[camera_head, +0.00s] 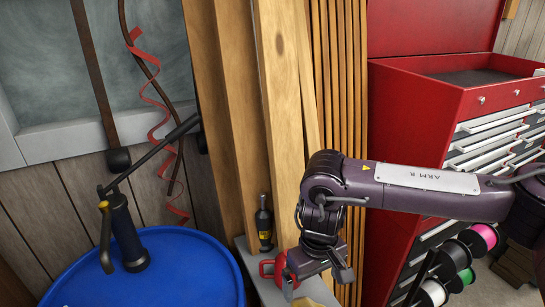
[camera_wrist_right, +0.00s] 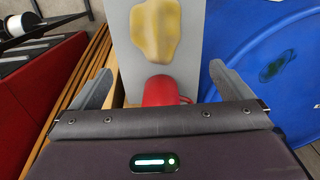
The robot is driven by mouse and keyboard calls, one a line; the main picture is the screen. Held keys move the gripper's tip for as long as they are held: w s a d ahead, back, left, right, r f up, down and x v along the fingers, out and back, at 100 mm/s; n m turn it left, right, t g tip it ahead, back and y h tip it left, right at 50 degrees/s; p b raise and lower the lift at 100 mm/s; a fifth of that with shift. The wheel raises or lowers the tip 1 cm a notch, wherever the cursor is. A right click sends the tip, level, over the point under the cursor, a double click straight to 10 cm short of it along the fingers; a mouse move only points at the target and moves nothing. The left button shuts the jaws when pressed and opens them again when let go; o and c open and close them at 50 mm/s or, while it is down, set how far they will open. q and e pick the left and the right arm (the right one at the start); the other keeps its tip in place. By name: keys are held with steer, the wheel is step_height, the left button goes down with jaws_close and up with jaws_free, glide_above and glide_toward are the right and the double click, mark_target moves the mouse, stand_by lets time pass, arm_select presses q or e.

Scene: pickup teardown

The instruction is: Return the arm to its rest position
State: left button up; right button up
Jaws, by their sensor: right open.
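My right arm (camera_head: 400,187) comes in from the right and bends downward at the wrist. My right gripper (camera_head: 318,272) is over a narrow grey surface beside a red mug (camera_head: 267,269). In the right wrist view the two fingers of the gripper (camera_wrist_right: 160,85) stand wide apart. The red mug (camera_wrist_right: 158,91) shows between them, partly hidden by the gripper body. I cannot tell whether a finger touches the mug. My left gripper is not in view.
A dark bottle (camera_head: 264,224) stands behind the mug, near tall wooden planks (camera_head: 235,110). A yellow item (camera_wrist_right: 156,30) lies on the grey surface (camera_wrist_right: 192,60). A blue barrel (camera_head: 185,265) with a hand pump is left. A red tool cabinet (camera_head: 405,115) and spools (camera_head: 455,253) are right.

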steer(key=s+a+f+n+y, duration=0.2)
steer(key=s+a+n+y, duration=0.1)
steer(key=a, duration=0.6)
steer(key=s+a+f+n+y, duration=0.2)
steer(key=s+a+n, duration=0.15)
steer(key=a, duration=0.55)
steer(key=s+a+r+n+t+y, duration=0.1)
steer(key=s+a+r+t+y, duration=0.25)
steer(key=a+r+y, duration=0.4)
steer(key=w+d+m+t+h, duration=0.6)
steer(key=w+d+m+h, duration=0.1)
steer(key=d, duration=0.5)
steer(key=s+d+f+m+g+h, duration=0.1)
steer(key=s+d+f+g+h, duration=0.1)
steer(key=s+d+f, duration=0.35)
steer(key=s+d+f+m+g+h, duration=0.1)
steer(key=s+d+f+g, duration=0.1)
steer(key=d, duration=0.6)
steer(key=s+d+f+m+g+h, duration=0.1)
steer(key=s+d+f+g+h, duration=0.1)
steer(key=s+d+f, duration=0.3)
step_height(320, 180, down, 31)
steer(key=s+d+g, duration=0.1)
steer(key=s+d, duration=0.1)
steer(key=s+d+f+g+b, duration=0.1)
steer(key=s+d+f, duration=0.2)
steer(key=s+f, duration=1.4)
steer(key=shift+s+d+f+n, duration=0.2)
steer(key=shift+s+f+n, duration=0.15)
steer(key=shift+s, duration=0.75)
